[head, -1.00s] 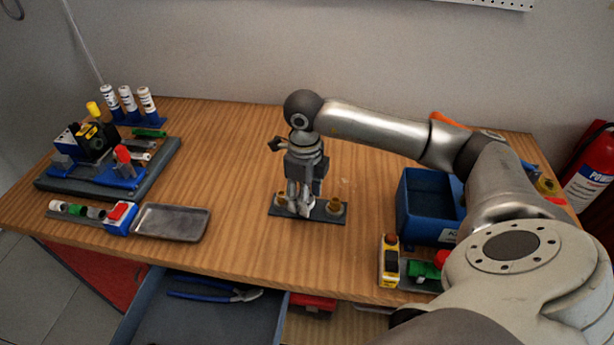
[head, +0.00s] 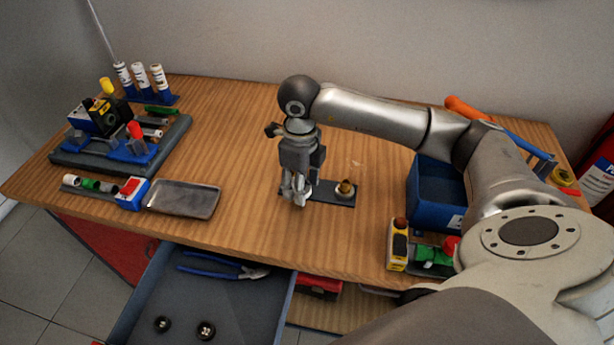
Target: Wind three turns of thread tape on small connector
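My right gripper (head: 297,197) points down over the left end of a small dark plate (head: 325,192) in the middle of the bench. Its fingers are too small and overlapped to tell whether they are open or shut, or touching anything. A brass connector (head: 346,187) with a pale ring at its base stands upright at the right end of the plate. The left end of the plate, where a second brass fitting stood in view before, is hidden behind the gripper. I cannot pick out a roll of thread tape with certainty. My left gripper is not in view.
A grey metal tray (head: 183,199) and a tool station (head: 118,140) lie to the left. A blue bin (head: 437,196) and a yellow-and-black device (head: 398,246) are to the right. An open drawer (head: 211,300) below the front edge holds blue-handled pliers. The bench around the plate is clear.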

